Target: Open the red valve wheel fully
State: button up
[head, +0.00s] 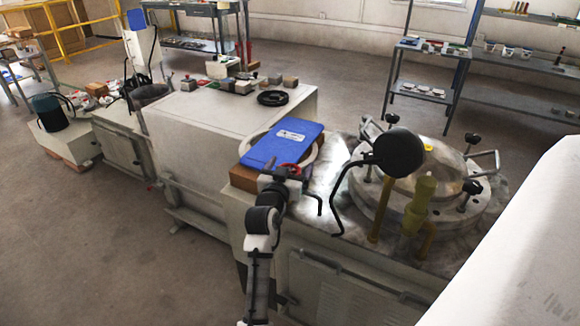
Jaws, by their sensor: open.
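A small red curved part (291,166), which looks like the rim of the red valve wheel, shows at the near edge of a blue folder. Most of it is hidden behind my gripper, so I cannot tell how far the wheel is turned. My gripper (288,173) is open and right at the red part. I cannot tell whether its fingers touch the wheel or straddle its rim.
The blue folder (284,143) lies over a round rim on the pale cabinet. To the right stands a domed metal vessel (430,165) with black knobs, a dark round lamp-like head (399,152) and a yellow-green handle (420,205). Open floor (100,240) lies to the left.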

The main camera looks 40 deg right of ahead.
jog(key=c, duration=1)
